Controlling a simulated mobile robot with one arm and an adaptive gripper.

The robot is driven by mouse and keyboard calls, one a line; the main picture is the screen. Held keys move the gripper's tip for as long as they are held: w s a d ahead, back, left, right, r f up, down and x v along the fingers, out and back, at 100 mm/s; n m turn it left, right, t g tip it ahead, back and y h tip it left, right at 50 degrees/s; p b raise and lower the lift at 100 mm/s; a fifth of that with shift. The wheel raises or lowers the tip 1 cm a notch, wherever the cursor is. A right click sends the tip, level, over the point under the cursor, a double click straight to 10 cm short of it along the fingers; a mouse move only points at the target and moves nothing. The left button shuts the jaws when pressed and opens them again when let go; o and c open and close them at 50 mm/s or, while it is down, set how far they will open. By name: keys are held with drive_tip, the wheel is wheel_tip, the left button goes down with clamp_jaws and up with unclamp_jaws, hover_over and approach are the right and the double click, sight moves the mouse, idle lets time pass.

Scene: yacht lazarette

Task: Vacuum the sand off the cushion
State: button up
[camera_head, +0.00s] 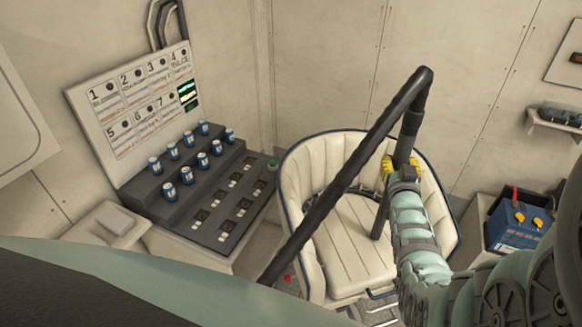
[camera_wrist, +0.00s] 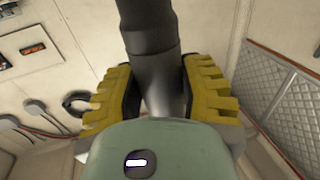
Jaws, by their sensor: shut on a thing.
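A cream padded seat with dark blue piping stands in the middle of the head view, and its ribbed seat cushion (camera_head: 343,248) faces up. I cannot make out sand on it. My gripper (camera_head: 390,167), with yellow fingers, is above the cushion and shut on a dark vacuum wand (camera_head: 380,218). The wand's lower end reaches down to the cushion; I cannot tell whether it touches. A black hose (camera_head: 335,185) bends at the wand's top and runs down to the lower left. In the wrist view, the yellow fingers of my gripper (camera_wrist: 162,95) clasp the wand (camera_wrist: 150,45) from both sides.
A dark stepped console (camera_head: 205,190) with several blue-and-white cans stands left of the seat, below a numbered board (camera_head: 135,100). A blue battery box (camera_head: 515,227) is at the right. A small shelf (camera_head: 555,120) is on the right wall.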

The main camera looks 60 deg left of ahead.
idle(0.5)
drive_tip(key=shift+s+a+r+b, duration=0.15)
drive_tip(key=shift+s+a+b, duration=0.15)
drive_tip(key=shift+s, duration=0.45)
drive_tip(key=shift+s+a+r+b, duration=0.1)
drive_tip(key=shift+s+a+b, duration=0.15)
drive_tip(key=shift+s, duration=0.45)
drive_tip(key=shift+f, duration=0.15)
idle(0.3)
drive_tip(key=d+p, duration=0.2)
drive_tip(key=d, duration=0.1)
drive_tip(key=d+p, duration=0.1)
drive_tip(key=d, duration=0.1)
drive_tip(key=shift+w+p, duration=0.3)
drive_tip(key=shift+w, duration=0.1)
idle(0.6)
drive_tip(key=shift+w+d, duration=0.1)
idle(0.8)
